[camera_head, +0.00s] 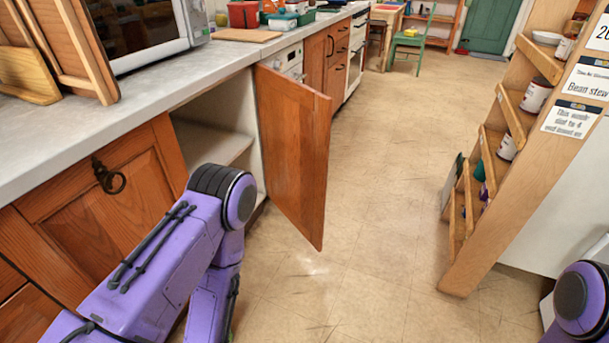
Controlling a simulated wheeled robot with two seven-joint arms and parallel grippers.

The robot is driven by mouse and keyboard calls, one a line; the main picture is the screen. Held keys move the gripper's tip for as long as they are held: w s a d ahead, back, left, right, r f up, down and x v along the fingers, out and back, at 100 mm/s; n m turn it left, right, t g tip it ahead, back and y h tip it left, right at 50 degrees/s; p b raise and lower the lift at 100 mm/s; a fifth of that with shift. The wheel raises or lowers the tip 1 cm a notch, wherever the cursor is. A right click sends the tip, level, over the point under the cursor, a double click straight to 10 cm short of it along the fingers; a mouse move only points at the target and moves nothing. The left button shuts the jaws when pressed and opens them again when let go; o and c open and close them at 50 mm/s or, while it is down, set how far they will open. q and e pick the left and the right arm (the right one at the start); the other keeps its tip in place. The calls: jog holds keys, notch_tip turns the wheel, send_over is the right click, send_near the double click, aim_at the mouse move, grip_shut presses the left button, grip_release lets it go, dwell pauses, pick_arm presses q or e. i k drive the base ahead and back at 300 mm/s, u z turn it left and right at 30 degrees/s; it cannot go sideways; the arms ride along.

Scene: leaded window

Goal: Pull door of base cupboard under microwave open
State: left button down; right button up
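The cupboard door (294,150) is a reddish-brown wooden panel on the base unit. It stands wide open, swung out into the aisle and hinged on its far side. Behind it the cupboard interior (213,142) shows pale walls and a shelf. The microwave (150,32) stands on the grey counter above, at the upper left. My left arm comes in from the lower left and its purple elbow is in front of the cupboard opening. My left gripper is not visible. Only a purple joint of my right arm shows at the lower right corner, and its gripper is out of view.
A wooden shelf rack (510,120) with tins and recipe cards stands on the right. The tiled floor (385,160) between it and the cupboards is clear. A closed cupboard front with a dark ring handle (108,177) is at left. A green chair (412,45) stands far back.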

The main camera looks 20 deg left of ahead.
aim_at(295, 120)
jog(key=u, duration=0.95)
jog(key=i, duration=0.75)
jog(key=z, duration=0.95)
